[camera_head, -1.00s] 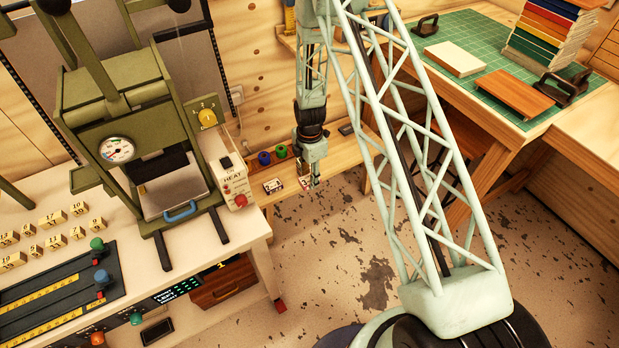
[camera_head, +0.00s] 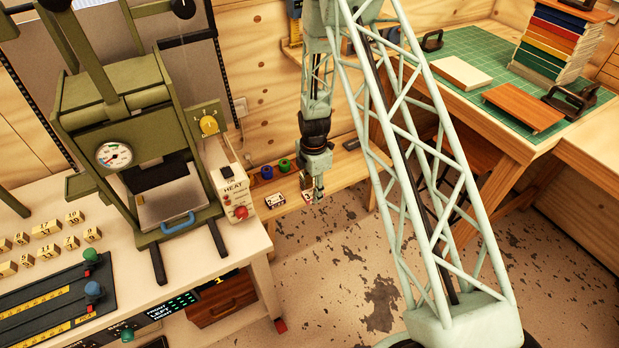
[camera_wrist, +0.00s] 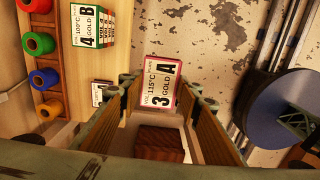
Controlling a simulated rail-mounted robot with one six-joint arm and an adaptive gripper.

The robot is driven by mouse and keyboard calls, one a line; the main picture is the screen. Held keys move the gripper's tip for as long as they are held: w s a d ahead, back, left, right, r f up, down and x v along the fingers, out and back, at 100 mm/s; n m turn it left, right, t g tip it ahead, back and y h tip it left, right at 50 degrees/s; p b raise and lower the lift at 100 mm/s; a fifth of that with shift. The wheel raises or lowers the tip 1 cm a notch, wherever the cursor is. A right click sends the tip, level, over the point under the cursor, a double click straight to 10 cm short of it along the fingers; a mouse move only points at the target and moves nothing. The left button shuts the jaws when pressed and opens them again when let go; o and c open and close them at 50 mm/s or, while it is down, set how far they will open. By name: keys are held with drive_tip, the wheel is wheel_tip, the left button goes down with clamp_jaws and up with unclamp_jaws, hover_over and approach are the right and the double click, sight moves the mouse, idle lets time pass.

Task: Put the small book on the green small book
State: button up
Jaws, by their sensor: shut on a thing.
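My gripper (camera_head: 316,190) hangs over the wooden ledge beside the press bench. In the wrist view its fingers (camera_wrist: 163,95) are closed on a small book with a pink-red edge and a white label reading "3 A GOLD" (camera_wrist: 160,82). In the head view this small book (camera_head: 307,197) is tiny at the fingertips. The green small book, labelled "4 B GOLD" (camera_wrist: 92,24), lies at the upper left of the wrist view, apart from the held one. In the head view a small white-labelled book (camera_head: 268,204) lies on the ledge left of my gripper; its edge colour is unclear.
Coloured rolls (camera_wrist: 40,60) stand in a row along the ledge. Another small labelled item (camera_wrist: 100,92) is partly hidden by a finger. The green press (camera_head: 150,150) and heat control box (camera_head: 230,190) stand left. A table with a green mat (camera_head: 460,45) is right.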

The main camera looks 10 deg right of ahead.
idle(0.4)
drive_tip(key=shift+w, duration=0.15)
drive_tip(key=w, duration=0.5)
drive_tip(key=w+f+b, duration=0.1)
drive_tip(key=w, duration=0.4)
drive_tip(key=w+b, duration=0.1)
drive_tip(key=w, duration=0.4)
drive_tip(key=shift+f, duration=0.15)
drive_tip(key=shift+w+b, duration=0.1)
drive_tip(key=shift+b, duration=0.2)
drive_tip(key=shift+w, duration=0.2)
drive_tip(key=shift+f+b, duration=0.5)
drive_tip(key=shift+f, duration=1.3)
drive_tip(key=shift+f, duration=0.2)
drive_tip(key=o, duration=0.9)
drive_tip(key=shift+r, duration=0.15)
